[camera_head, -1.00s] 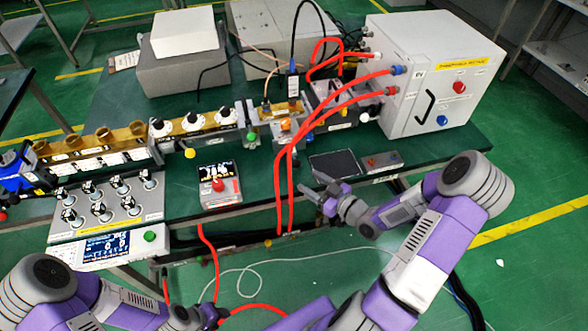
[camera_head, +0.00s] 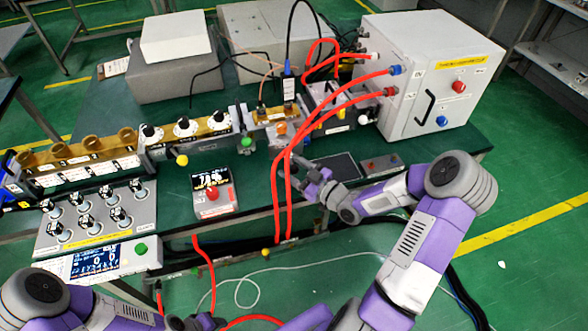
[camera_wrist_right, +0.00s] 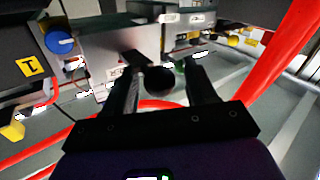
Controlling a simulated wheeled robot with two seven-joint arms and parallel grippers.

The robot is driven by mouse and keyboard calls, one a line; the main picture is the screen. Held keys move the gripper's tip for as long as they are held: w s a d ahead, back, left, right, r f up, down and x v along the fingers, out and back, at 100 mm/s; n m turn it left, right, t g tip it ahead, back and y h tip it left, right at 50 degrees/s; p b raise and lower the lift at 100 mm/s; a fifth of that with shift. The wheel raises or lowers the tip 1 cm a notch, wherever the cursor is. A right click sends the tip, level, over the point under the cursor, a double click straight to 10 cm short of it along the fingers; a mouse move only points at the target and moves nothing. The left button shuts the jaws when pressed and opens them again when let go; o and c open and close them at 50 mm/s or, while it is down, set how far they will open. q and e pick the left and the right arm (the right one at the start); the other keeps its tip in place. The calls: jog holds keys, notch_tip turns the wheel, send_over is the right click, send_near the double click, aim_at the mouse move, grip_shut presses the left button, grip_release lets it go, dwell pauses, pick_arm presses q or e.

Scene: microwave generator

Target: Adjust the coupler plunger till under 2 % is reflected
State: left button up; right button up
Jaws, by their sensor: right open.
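My left gripper (camera_head: 205,322) is at the bottom edge, partly cut off.
Red hoses (camera_head: 280,190) hang from the white cabinet (camera_head: 420,80) close to my right gripper. A row of brass waveguide parts (camera_head: 190,130) runs along the bench. A knob panel (camera_head: 100,215) stands at left.

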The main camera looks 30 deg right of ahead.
aim_at(298, 171)
grip_shut()
jog(key=shift+w, duration=0.25)
dwell(0.3)
grip_release()
jog(key=shift+s+d, duration=0.15)
jog(key=shift+s, duration=0.05)
jog(key=p+v, duration=0.1)
jog(key=v, duration=0.6)
